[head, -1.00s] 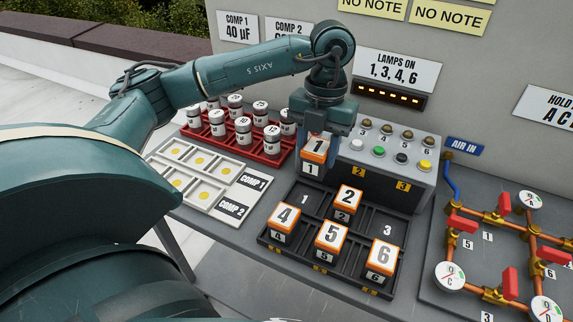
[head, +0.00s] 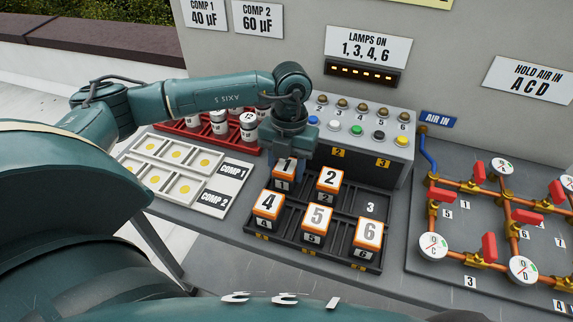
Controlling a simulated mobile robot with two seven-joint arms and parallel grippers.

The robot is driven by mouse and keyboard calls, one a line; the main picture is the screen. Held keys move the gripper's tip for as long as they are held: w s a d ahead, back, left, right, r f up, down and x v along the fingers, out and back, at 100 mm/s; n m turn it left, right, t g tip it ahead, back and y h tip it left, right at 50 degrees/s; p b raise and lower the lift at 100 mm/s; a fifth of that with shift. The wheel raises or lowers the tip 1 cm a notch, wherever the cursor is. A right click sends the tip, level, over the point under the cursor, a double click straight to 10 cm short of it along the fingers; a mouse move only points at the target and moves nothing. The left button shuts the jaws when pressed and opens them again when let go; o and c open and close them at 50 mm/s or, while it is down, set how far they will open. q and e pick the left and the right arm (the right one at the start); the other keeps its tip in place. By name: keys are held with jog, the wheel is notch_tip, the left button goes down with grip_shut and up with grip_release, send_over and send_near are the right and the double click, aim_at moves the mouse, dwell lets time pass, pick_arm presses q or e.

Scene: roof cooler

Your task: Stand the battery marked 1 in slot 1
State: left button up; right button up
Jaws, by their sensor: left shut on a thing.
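The battery marked 1 (head: 283,183) is an orange-and-white block in the left gripper (head: 287,160), which is shut on it from above. It stands upright at slot 1, the back left place of the dark tray (head: 342,250). It looks level with the battery marked 2 (head: 329,183) beside it; the gripper hides part of its top. I cannot tell if it rests fully on the slot floor. My right gripper is not in view.
Batteries 4 (head: 268,207), 5 (head: 317,221) and 6 (head: 368,238) fill the front row; slot 3 (head: 371,207) is empty. A button box (head: 372,158) stands close behind. A red rack (head: 195,134) holds cylinders at left; pipes with red valves are at right.

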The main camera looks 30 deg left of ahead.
aim_at(289, 161)
pick_arm(q)
jog(key=shift+f, duration=0.1)
jog(key=o, duration=1.2)
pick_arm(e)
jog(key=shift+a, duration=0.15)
pick_arm(q)
jog(key=shift+r, duration=0.35)
notch_tip(289, 161, up, 12)
jog(key=w+b, duration=0.1)
jog(key=shift+w+a+f, duration=0.15)
jog(key=shift+w+f, duration=0.05)
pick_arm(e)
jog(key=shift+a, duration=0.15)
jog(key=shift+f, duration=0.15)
